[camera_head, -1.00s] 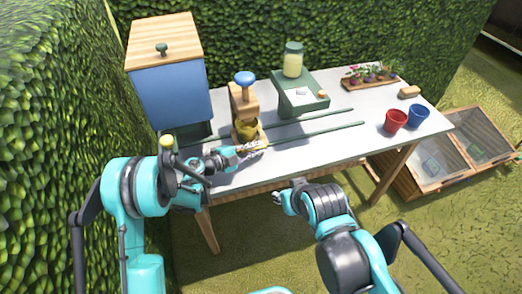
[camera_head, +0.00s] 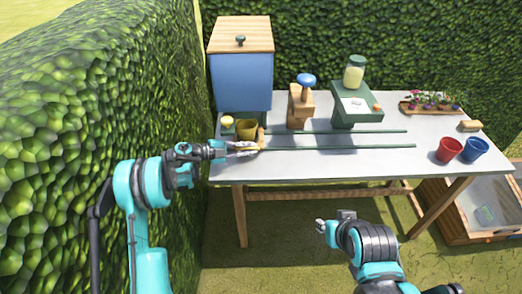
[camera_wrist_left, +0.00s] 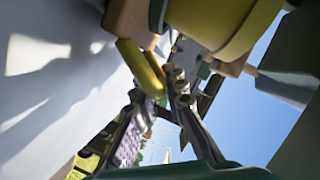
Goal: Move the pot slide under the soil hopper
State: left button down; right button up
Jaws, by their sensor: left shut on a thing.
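The pot slide (camera_head: 261,138) is a wooden carriage at the left end of two green rails, with a yellow pot (camera_head: 246,129) upright on it. The soil hopper (camera_head: 242,82) is a blue box with a wooden lid at the table's left end. The pot stands at its lower front; I cannot tell whether it is exactly beneath the outlet. My left gripper (camera_head: 243,149) is shut on the slide's yellow handle, which shows between the fingers in the left wrist view (camera_wrist_left: 141,68). My right gripper (camera_head: 332,224) hangs in front of the table, apart from everything; its jaws are unclear.
A yellow knob (camera_head: 228,121) is left of the pot. A wooden press with a blue knob (camera_head: 306,81) and a green stand with a jar (camera_head: 354,72) stand behind the rails. Red (camera_head: 450,150) and blue (camera_head: 475,150) pots are at the right. A hedge borders the left.

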pick_arm(q)
jog(key=shift+a+f, duration=0.1)
jog(key=shift+a, duration=0.45)
jog(key=c, duration=1.6)
grip_release()
jog(key=shift+a, duration=0.15)
jog(key=shift+o, duration=0.2)
